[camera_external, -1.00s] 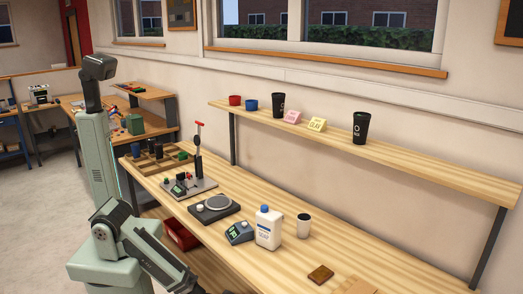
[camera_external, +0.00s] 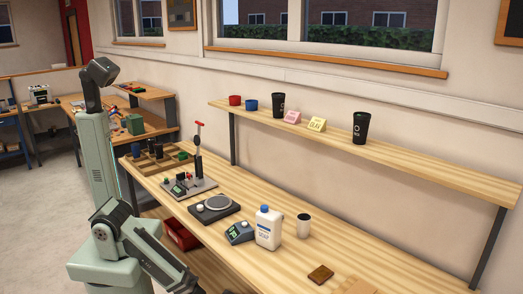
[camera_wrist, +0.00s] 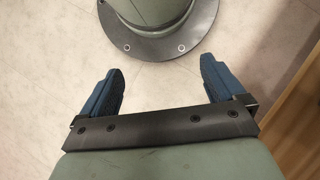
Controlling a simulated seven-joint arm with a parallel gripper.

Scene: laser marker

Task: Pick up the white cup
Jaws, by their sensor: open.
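The white cup (camera_external: 303,226) stands upright on the wooden workbench, just right of a white bottle with a blue cap (camera_external: 268,228). Its inside looks dark. My gripper (camera_wrist: 160,88) shows in the wrist view with its two blue fingers wide apart and nothing between them. Below it are the pale floor and a round base flange. The cup is not in the wrist view. In the external view my arm is at the lower left, and its gripper cannot be made out there.
A scale (camera_external: 214,208), a small meter (camera_external: 239,233) and a brown block (camera_external: 320,274) are on the workbench. A raised shelf (camera_external: 420,166) with several cups and two cards runs behind. The bench right of the white cup is mostly clear.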

